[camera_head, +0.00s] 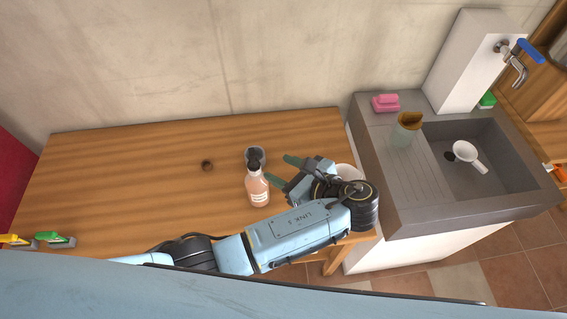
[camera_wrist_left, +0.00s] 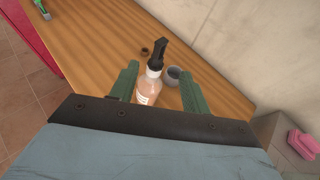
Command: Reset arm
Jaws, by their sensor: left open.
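My left arm comes in from the left in the head view and reaches over the front of the wooden table. My left gripper (camera_head: 280,170) is open, with its two green fingers apart, close to the right of a pink bottle with a black top (camera_head: 257,185). In the left wrist view, my left gripper (camera_wrist_left: 160,88) shows its fingers on either side of the bottle (camera_wrist_left: 150,86), with nothing visibly clamped. I cannot tell whether a finger touches the bottle. The bottle stands upright. My right gripper is in neither view.
A grey cup (camera_head: 250,153) stands behind the bottle and a small brown object (camera_head: 207,165) lies to its left. A white bowl (camera_head: 348,172) is partly hidden by my wrist. The grey sink (camera_head: 400,215) is at right. The table's left half (camera_head: 120,180) is mostly clear.

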